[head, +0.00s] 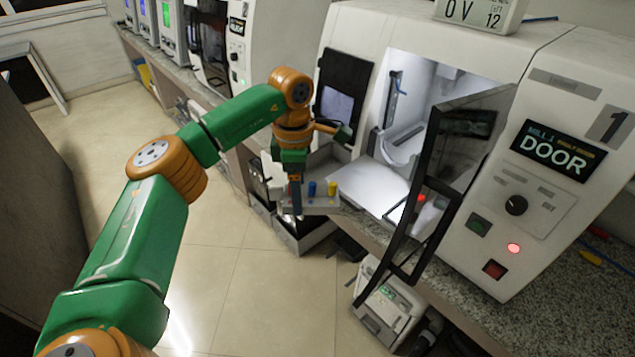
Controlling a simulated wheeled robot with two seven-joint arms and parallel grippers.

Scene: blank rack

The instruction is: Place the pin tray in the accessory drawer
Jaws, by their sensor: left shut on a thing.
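The pin tray (322,204) is a small grey tray with blue, yellow and red pins standing in it. My left gripper (296,203) points down and is shut on the tray's left part. It holds the tray over an open drawer (308,240) under the bench, which looks like the accessory drawer. The tray and my gripper hide part of the drawer's inside. I cannot tell the exact gap between tray and drawer. My right gripper is out of view.
The white mill (556,180) stands on the speckled bench with its black-framed door (437,185) swung open, right of my gripper. A white box-like device (388,304) is below the bench edge. The tiled floor (245,290) to the left is clear.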

